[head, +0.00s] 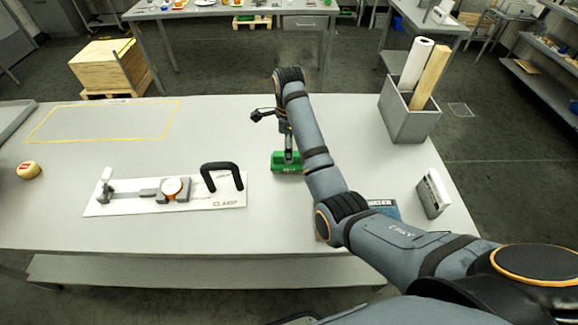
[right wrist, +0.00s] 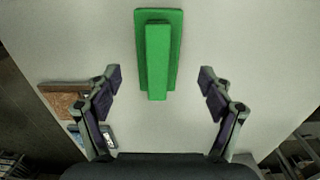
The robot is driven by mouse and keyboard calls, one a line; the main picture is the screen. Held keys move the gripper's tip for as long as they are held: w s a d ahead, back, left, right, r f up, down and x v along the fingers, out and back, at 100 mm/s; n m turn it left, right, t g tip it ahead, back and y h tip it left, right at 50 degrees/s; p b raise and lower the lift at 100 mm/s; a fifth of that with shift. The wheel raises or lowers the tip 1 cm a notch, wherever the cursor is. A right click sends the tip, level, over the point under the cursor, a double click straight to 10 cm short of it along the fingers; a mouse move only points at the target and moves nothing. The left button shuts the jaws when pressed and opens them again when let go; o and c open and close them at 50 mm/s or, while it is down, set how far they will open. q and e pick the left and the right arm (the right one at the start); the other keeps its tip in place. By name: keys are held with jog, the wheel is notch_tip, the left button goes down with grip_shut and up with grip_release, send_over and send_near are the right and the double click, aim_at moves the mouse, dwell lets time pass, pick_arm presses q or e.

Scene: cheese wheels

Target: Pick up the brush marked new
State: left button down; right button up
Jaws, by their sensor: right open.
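A green brush (head: 287,162) lies on the table in front of the middle, with small pale marking on its side that I cannot read. In the right wrist view the brush (right wrist: 158,55) shows as a green block with a raised green handle along its middle. My right gripper (head: 278,138) is at the brush in the head view, with the arm partly covering that area. In the right wrist view its two fingers are spread wide, with the near end of the handle between and just beyond the tips; nothing is held. My left gripper is not in view.
A white clamp board (head: 130,208) with a black handle lies left of the brush. A grey bin (head: 412,122) holds a white roll and a wooden piece at the right. A small grey-white device (head: 433,194) and a blue item (head: 385,208) are near my right arm. A yellow outline marks the back left.

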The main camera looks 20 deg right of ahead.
jog(key=f+b, duration=0.3)
jog(key=shift+s+d+f, duration=0.1)
jog(key=shift+s+f, duration=0.15)
jog(key=shift+f, duration=0.1)
jog(key=shift+f+p, duration=0.3)
jog(key=shift+f, duration=0.05)
jog(key=shift+w+f, duration=0.15)
jog(key=shift+f, duration=0.15)
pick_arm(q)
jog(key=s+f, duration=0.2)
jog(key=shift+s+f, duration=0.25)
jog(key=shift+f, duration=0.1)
pick_arm(e)
jog(key=shift+r, duration=0.1)
jog(key=c, duration=1.4)
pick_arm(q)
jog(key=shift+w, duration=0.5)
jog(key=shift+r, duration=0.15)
pick_arm(e)
jog(key=shift+r, duration=0.1)
